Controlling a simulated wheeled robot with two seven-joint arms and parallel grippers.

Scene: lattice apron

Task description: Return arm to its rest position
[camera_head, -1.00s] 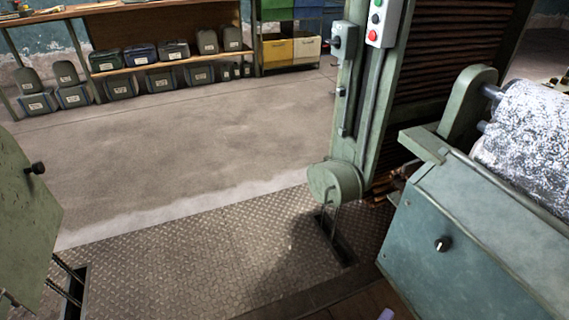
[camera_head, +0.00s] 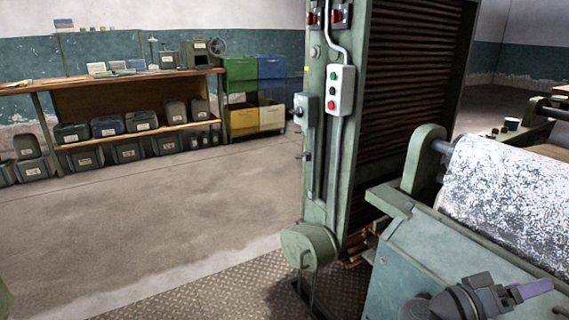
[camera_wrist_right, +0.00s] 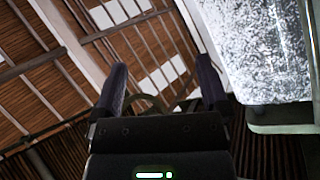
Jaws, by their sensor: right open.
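My right gripper (camera_head: 535,296) shows at the lower right of the head view, with its dark arm link behind it. It is in front of the green-blue machine housing (camera_head: 420,262). In the right wrist view the two dark fingers of the right gripper (camera_wrist_right: 163,78) are spread apart with nothing between them. They point up toward the roof. My left gripper is not in view.
A speckled white roller (camera_head: 515,195) lies on the machine close to my right gripper. A green column with a button box (camera_head: 341,91) stands left of it. Shelves with several bins line the back wall. The floor (camera_head: 190,225) at left is clear.

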